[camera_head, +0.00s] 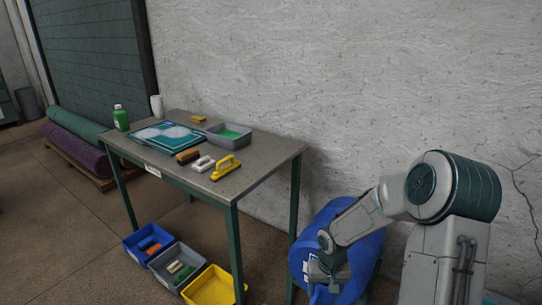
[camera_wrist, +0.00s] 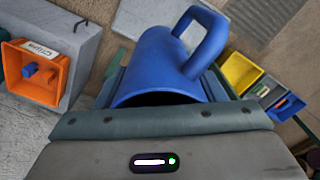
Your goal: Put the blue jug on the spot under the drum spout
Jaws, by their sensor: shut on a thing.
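The blue jug (camera_wrist: 150,65) shows in the wrist view with its loop handle at the upper right and its dark open mouth facing the camera. My gripper (camera_wrist: 163,86) is shut on it, with a finger on each side of its body. In the head view my gripper (camera_head: 328,272) is at the lower right, in front of a large blue drum (camera_head: 372,248) lying on its side. The arm covers much of the drum. I cannot make out the spout or the spot under it. The jug is hard to tell from the drum in the head view.
A workbench (camera_head: 255,178) with brushes, a grey tray and a green bottle stands left of the drum. Blue, grey and yellow bins (camera_head: 212,288) sit on the floor below it. An orange clips box (camera_wrist: 32,92) shows at left in the wrist view.

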